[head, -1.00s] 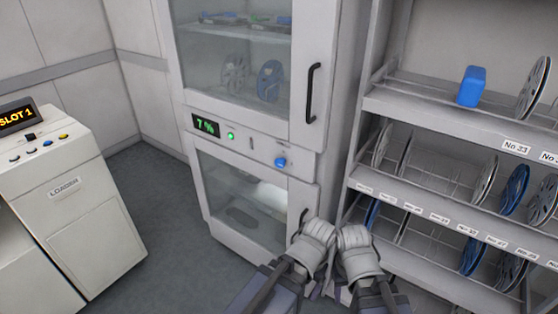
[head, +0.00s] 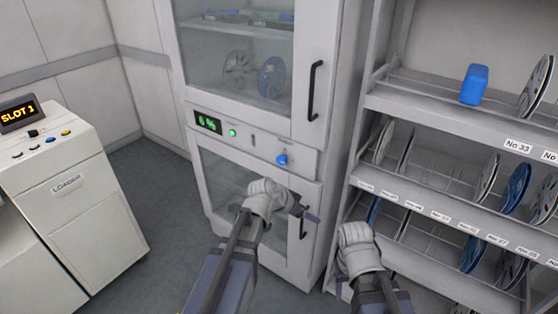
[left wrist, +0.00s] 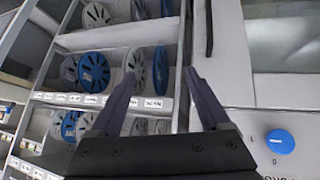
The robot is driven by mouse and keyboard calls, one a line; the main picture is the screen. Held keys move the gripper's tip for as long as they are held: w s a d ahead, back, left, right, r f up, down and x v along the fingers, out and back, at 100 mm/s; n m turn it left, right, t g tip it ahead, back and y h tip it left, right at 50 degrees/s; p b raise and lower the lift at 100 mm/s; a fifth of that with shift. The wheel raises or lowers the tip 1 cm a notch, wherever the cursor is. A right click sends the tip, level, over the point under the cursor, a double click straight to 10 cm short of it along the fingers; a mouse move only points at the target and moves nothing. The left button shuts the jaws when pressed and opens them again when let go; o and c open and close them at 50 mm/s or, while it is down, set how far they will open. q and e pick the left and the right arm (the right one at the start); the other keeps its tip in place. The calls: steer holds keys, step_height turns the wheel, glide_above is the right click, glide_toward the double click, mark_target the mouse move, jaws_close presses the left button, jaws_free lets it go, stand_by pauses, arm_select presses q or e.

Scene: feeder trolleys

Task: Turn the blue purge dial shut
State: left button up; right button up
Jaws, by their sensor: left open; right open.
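The blue purge dial (head: 282,160) sits on the panel strip between the upper and lower doors of the white cabinet. It also shows at the lower right of the left wrist view (left wrist: 280,142), with small marks below it. I cannot tell its exact setting. My left gripper (head: 304,208) is below the dial, in front of the lower door, apart from the dial. In the left wrist view its two fingers (left wrist: 161,74) are spread with nothing between them. My right gripper (head: 356,236) is lower right, before the shelf's edge; its fingers are mostly hidden. It is open.
The cabinet panel has a green display (head: 208,122) reading 6% and a green button (head: 233,132). A black upright handle (head: 314,90) is above right of the dial. A reel shelf (head: 440,110) holds a blue box (head: 474,85). A loader (head: 70,190) stands left, past clear floor.

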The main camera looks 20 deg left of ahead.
arm_select(q)
steer(key=w+a+r+t, duration=0.4)
steer(key=w+a+r, duration=0.1)
steer(key=w+a, duration=0.35)
steer(key=n+t, duration=0.1)
steer(key=t, duration=0.2)
glide_toward(280, 160)
steer(key=w, duration=0.1)
steer(key=shift+y, duration=0.4)
steer(key=shift+d+b+x, duration=0.2)
steer(key=shift+b+x, duration=0.5)
steer(key=shift+x, duration=1.35)
steer(key=shift+d+b+x, duration=0.2)
steer(key=shift+b+x, duration=0.5)
steer(key=shift+x, duration=1.35)
steer(key=shift+s, duration=0.15)
steer(key=shift+c, duration=0.4)
jaws_close()
